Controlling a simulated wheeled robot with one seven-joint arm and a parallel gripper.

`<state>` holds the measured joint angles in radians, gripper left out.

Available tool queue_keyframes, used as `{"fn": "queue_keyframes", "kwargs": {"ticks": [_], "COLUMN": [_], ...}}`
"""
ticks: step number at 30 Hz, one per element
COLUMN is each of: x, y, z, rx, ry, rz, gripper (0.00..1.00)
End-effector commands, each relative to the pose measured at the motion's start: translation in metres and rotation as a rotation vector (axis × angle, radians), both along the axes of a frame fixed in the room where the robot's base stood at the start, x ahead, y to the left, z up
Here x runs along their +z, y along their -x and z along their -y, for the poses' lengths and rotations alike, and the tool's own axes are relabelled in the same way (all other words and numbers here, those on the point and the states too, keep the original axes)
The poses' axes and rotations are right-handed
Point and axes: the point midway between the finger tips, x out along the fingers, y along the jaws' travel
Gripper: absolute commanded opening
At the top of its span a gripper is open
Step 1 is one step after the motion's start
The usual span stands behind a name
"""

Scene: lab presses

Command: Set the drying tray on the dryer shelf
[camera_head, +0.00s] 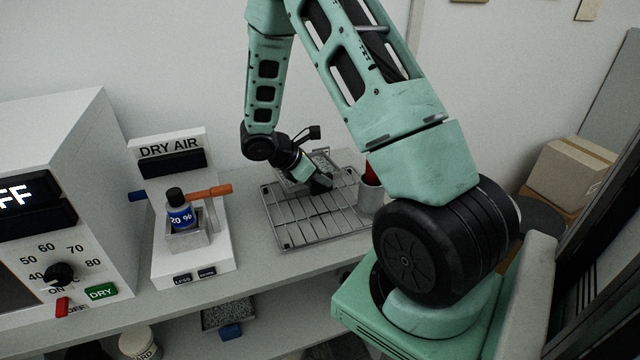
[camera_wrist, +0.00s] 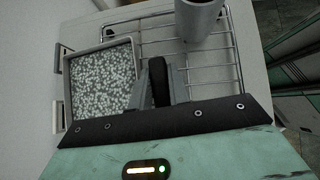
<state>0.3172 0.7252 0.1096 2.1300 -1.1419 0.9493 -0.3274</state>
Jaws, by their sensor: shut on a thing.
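The drying tray (camera_wrist: 68,90) is a shallow grey square tray filled with pale granules, at the left of the wrist view. I cannot tell whether the tray touches the rack. The dryer (camera_head: 80,170) is the white box at the far left, with a lit display, a temperature dial and a green DRY label. Its shelf cannot be made out.
The wire rack (camera_head: 290,246) lies on the bench. A grey cup (camera_head: 370,195) stands at its right, close to my gripper. A DRY AIR unit (camera_head: 215,262) with a blue-labelled bottle (camera_head: 180,213) stands between rack and dryer. Another granule-filled tray (camera_head: 228,316) is on the lower shelf.

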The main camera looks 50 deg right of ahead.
Motion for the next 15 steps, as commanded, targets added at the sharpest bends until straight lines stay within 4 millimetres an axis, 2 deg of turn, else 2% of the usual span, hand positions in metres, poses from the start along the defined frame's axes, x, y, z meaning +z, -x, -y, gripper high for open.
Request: {"fn": "queue_keyframes", "kwargs": {"ticks": [2,6,15], "x": [-0.013,-0.023,-0.026], "y": [0.001,0.000,0.000], "z": [0.000,0.000,0.000], "rx": [0.001,0.001,0.001], "ry": [-0.002,0.000,0.000], "rz": [-0.004,-0.002,0.001], "gripper": [0.00,0.00,0.00]}}
